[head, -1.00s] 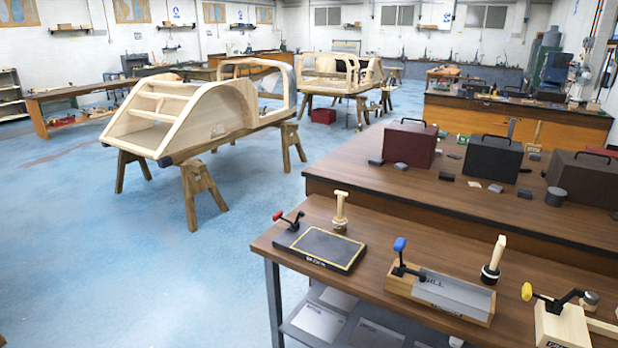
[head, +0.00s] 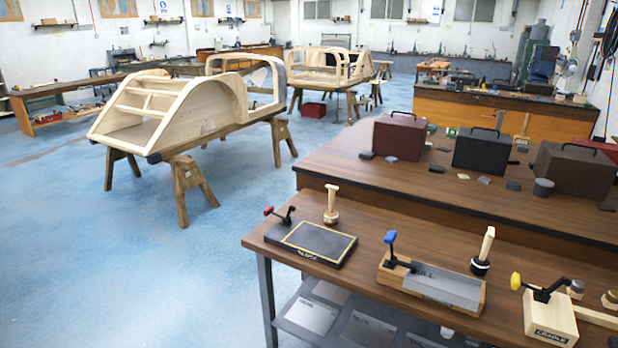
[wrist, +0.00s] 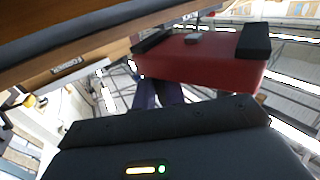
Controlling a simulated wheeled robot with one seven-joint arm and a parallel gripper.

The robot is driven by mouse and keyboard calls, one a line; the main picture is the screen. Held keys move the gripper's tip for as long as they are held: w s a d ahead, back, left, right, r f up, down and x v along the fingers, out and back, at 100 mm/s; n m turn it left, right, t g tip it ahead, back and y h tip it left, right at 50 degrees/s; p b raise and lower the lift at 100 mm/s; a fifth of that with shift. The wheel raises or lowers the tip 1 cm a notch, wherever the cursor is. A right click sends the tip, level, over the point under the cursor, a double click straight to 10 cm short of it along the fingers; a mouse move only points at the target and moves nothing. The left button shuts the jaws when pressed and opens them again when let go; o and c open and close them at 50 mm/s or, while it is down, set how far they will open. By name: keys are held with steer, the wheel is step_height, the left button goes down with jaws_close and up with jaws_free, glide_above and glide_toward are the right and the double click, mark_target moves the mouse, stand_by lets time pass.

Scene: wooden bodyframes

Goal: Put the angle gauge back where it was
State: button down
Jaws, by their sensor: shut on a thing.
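A dark housing with a lit bar and a green light fills the bottom. My gripper is not seen in the head view, so its place over the benches cannot be told.
The near bench holds a black framed plate (head: 312,243), a wooden tray with a grey insert (head: 430,283) and a cradle block (head: 550,318). Dark red (head: 398,137), black (head: 480,150) and brown (head: 575,172) cases stand on the raised bench behind. Blue floor is open at left.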

steer(key=w+r, duration=0.4)
steer(key=r, duration=0.1)
steer(key=shift+w+r, duration=0.2)
steer(key=shift+r, duration=0.05)
steer(key=shift+d, duration=0.15)
